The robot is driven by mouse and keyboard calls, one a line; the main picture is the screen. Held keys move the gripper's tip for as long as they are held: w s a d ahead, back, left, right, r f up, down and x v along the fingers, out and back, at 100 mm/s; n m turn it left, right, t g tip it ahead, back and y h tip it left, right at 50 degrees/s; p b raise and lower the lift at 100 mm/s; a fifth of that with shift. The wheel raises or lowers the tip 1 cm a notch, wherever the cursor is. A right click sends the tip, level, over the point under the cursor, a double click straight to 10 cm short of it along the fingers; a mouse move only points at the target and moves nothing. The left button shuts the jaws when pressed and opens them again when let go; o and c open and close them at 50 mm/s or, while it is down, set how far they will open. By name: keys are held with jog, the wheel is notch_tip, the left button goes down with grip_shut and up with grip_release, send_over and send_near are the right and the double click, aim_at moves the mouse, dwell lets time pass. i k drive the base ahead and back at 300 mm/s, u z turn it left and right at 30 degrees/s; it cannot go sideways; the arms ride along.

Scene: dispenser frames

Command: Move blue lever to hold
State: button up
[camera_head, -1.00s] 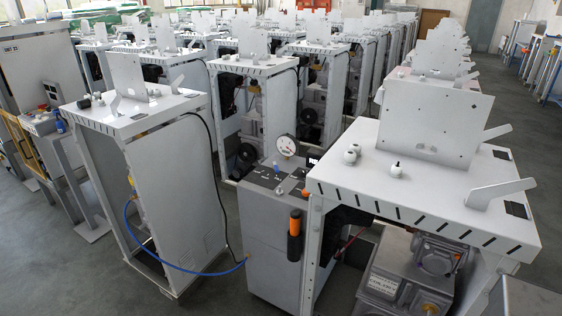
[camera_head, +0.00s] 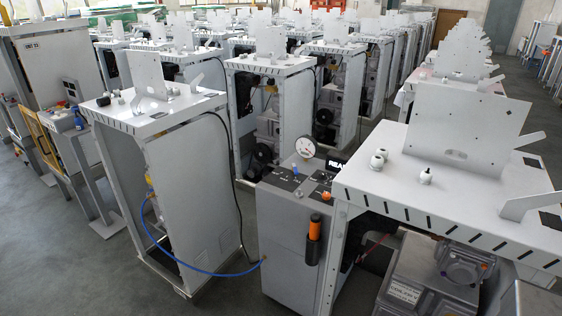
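The blue lever (camera_head: 295,170) is a small blue piece on the dark top panel of a grey cabinet (camera_head: 284,225) near the picture's middle. It looks upright, but its exact setting and the panel's labels are too small to read. A round white gauge (camera_head: 305,147) stands behind it, and a dark display (camera_head: 335,164) with white letters is to its right, partly cut off by a white frame. My gripper is not in view.
An orange-handled tool (camera_head: 314,228) hangs on the cabinet's front. A white-topped frame (camera_head: 400,185) stands close on the right, another (camera_head: 150,118) on the left. A blue hose (camera_head: 170,262) runs low between the left frame and the cabinet. Grey floor (camera_head: 50,255) is open at lower left.

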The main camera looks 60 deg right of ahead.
aim_at(294, 167)
jog(key=i, duration=0.85)
jog(key=z, duration=0.05)
